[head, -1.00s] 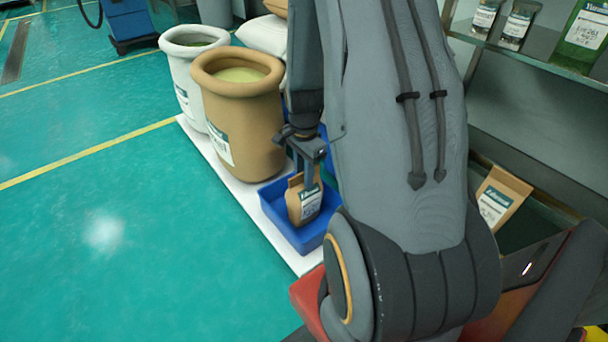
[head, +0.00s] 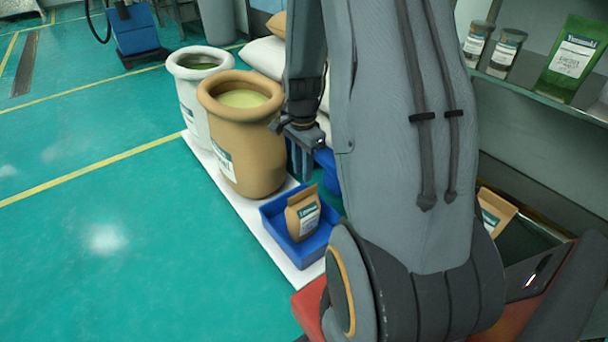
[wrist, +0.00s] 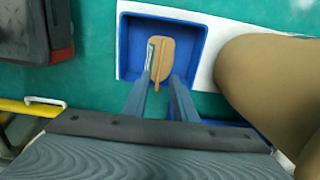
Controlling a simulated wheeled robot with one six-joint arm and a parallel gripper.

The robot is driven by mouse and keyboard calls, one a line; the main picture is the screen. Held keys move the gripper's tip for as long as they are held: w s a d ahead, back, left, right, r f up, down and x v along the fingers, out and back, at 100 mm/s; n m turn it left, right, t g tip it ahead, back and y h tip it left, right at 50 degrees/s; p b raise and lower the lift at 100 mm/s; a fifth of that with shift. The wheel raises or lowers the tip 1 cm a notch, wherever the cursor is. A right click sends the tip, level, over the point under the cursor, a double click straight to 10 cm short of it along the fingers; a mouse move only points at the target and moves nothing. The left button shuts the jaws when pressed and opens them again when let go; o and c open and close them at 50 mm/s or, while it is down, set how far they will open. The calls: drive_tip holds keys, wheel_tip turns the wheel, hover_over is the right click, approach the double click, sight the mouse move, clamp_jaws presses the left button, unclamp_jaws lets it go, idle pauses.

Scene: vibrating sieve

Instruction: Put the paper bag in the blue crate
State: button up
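The paper bag (head: 303,213) is brown with a white and teal label. It stands inside the blue crate (head: 273,229), which rests on a white board. In the wrist view the bag (wrist: 158,58) shows from above within the walls of the crate (wrist: 124,47). My gripper (head: 303,178) is above and behind the bag in the head view, apart from it. In the wrist view the two fingers of my gripper (wrist: 162,82) are spread with a gap between them and hold nothing.
A large brown sack (head: 243,135) and a white sack (head: 194,98), both open-topped, stand beside the crate on the white board (head: 256,232). A shelf with pouches (head: 573,56) is at the right. Another brown bag (head: 494,208) lies at the right. Green floor is clear at the left.

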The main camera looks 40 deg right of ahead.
drive_tip(key=shift+r, duration=0.8)
drive_tip(key=s+a+r+n, duration=0.2)
drive_tip(key=a+r+n, duration=0.2)
drive_tip(key=a, duration=0.5)
drive_tip(key=s+a+r+n, duration=0.1)
drive_tip(key=a+r+n, duration=0.35)
drive_tip(key=a, duration=0.45)
drive_tip(key=s+a+r+n, duration=0.2)
drive_tip(key=a+r+n, duration=0.25)
drive_tip(key=a, duration=0.35)
drive_tip(key=s+a+r+n, duration=0.3)
drive_tip(key=s+a+n, duration=0.3)
drive_tip(key=s, duration=0.3)
drive_tip(key=s+a+r+n+y, duration=0.1)
drive_tip(key=s+a+r+n, duration=0.3)
drive_tip(key=s, duration=0.5)
drive_tip(key=a+n, duration=0.2)
drive_tip(key=a, duration=0.1)
drive_tip(key=shift+s+a+y, duration=0.25)
drive_tip(key=shift+s+y, duration=0.05)
drive_tip(key=shift+s, duration=0.1)
drive_tip(key=shift+r+p, duration=0.25)
drive_tip(key=shift+p, duration=0.2)
drive_tip(key=shift+r+m+p, duration=0.3)
drive_tip(key=shift+r+p, duration=0.15)
